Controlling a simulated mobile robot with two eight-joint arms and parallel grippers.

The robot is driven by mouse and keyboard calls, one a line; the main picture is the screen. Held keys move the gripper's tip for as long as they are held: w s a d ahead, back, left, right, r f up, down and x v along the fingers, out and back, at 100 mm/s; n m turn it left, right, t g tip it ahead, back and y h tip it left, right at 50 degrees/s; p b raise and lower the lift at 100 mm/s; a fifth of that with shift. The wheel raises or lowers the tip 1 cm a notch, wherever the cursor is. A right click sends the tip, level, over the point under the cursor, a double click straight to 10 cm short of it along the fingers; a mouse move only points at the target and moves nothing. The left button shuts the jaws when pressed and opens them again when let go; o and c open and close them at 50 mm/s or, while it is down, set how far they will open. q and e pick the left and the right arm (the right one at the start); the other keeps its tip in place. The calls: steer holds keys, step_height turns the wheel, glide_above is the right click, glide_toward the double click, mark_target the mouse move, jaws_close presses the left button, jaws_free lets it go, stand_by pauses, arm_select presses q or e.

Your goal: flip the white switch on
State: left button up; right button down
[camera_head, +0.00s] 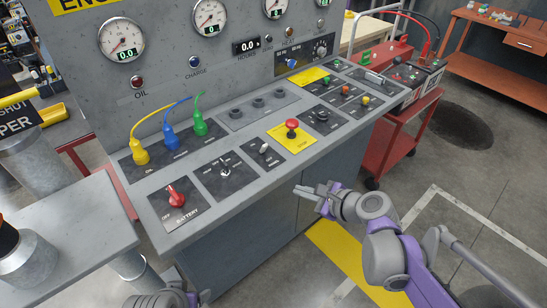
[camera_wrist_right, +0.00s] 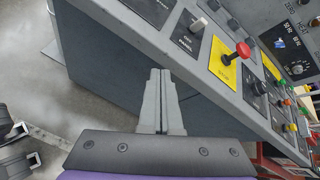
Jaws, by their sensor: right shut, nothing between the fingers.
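The white switch (camera_head: 265,148) is a small white lever on a black plate labelled PANEL, on the sloping console top. It also shows in the right wrist view (camera_wrist_right: 198,25), near the word OFF. My right gripper (camera_head: 297,190) is just off the console's front edge, to the right of and nearer than the switch, and does not touch it. In the right wrist view its two fingers (camera_wrist_right: 160,72) are together, with nothing between them. Part of my left arm shows at the bottom edge of the head view; its fingers cannot be made out.
A red emergency button (camera_head: 291,128) on a yellow plate stands beside the switch. Yellow, blue and green plugs rise behind. A red cart (camera_head: 397,145) stands at right. Floor in front is open.

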mark_target(282, 170)
steer(key=w+m, duration=0.2)
steer(key=w+m+t, duration=0.1)
steer(key=m, duration=0.1)
steer(key=w+d+m+t+y, duration=0.1)
steer(key=w+m, duration=0.1)
steer(key=shift+w+d+r+b, duration=0.1)
steer(key=shift+w+r+b, duration=0.2)
steer(key=shift+b, duration=0.1)
steer(key=x, duration=0.9)
steer(key=shift+w+a+f, duration=0.1)
steer(key=shift+w+a, duration=0.05)
steer(key=shift+a, duration=0.05)
steer(key=w+a, duration=0.1)
steer(key=w+a+r, duration=0.1)
steer(key=shift+w+r, duration=0.1)
steer(key=shift+w, duration=0.2)
steer(key=shift+w+a+r, duration=0.2)
steer(key=shift+w, duration=0.15)
